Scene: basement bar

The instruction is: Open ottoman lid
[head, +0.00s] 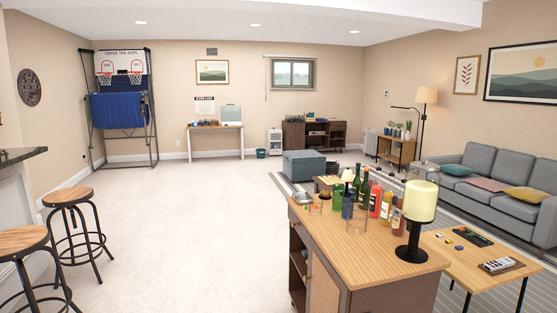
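A blue-grey box-shaped ottoman (304,165) stands on the floor near the middle of the room, some distance ahead. Its lid looks closed, with a flat top. It sits at the far left edge of a striped rug. Neither of my grippers shows in the head view.
A wooden bar cabinet (365,255) with bottles and a lamp (418,215) stands close at front right. A low coffee table (478,258) and a grey sofa (500,185) are further right. Two stools (70,205) stand at left. Open carpet (190,220) lies between.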

